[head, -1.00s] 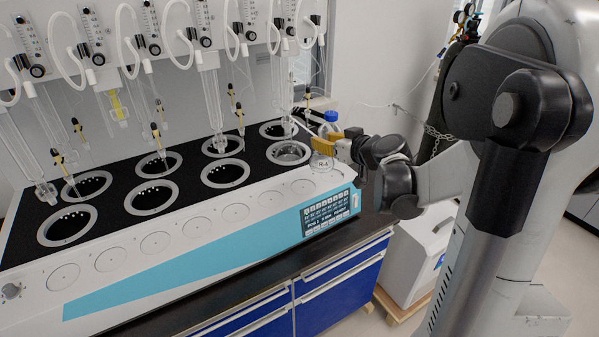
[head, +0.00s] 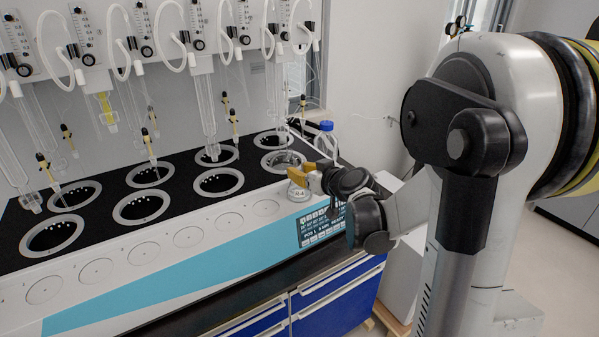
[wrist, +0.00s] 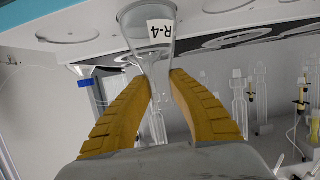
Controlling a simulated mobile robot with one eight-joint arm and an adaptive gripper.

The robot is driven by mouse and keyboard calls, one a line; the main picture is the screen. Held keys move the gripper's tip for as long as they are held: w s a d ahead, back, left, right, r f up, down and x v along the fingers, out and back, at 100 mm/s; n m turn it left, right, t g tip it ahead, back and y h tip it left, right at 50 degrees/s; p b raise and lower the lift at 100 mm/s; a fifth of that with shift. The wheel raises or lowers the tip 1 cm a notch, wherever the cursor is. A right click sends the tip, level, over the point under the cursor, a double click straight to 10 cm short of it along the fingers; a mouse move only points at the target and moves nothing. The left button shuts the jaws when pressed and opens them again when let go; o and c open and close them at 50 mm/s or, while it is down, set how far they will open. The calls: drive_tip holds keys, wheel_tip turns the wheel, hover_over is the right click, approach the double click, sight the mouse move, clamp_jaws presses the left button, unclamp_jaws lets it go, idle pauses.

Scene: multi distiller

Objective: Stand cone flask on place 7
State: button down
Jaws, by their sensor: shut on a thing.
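The cone flask (head: 297,192) is clear glass and looks upright. My gripper (head: 304,175) has yellow fingers and is shut on the flask's neck. The flask is over the right end of the row of round marked places on the white front ledge, covering the rightmost one in view. I cannot tell whether its base touches the ledge. In the wrist view, where the scene appears upside down, the flask (wrist: 137,24) carries a white "R-4" label, and its neck is between the yellow fingers (wrist: 158,82).
More flat round places (head: 230,219) run left along the ledge. Behind them is a black top with ringed wells (head: 219,180), with glass tubes and hoses hanging above. A blue-capped bottle (head: 326,127) stands behind my gripper. A display panel (head: 322,226) is below it.

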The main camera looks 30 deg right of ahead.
drive_tip(key=c, duration=1.3)
unclamp_jaws()
drive_tip(key=shift+f, duration=0.15)
drive_tip(key=shift+c, duration=0.2)
drive_tip(key=shift+r, duration=0.25)
drive_tip(key=p+v, duration=0.4)
drive_tip(key=v, duration=0.8)
drive_tip(key=s+a+g+y, duration=0.2)
drive_tip(key=s+a+g, duration=0.2)
drive_tip(key=a, duration=0.9)
drive_tip(key=s+a+g+h, duration=0.1)
drive_tip(key=s+a, duration=0.1)
drive_tip(key=s, duration=0.4)
drive_tip(key=s+a+f+g+h, duration=0.1)
drive_tip(key=s+a+g, duration=0.1)
drive_tip(key=s, duration=0.3)
drive_tip(key=shift+s+a+f, duration=0.2)
drive_tip(key=shift+s+a, duration=0.2)
drive_tip(key=shift+a, duration=0.35)
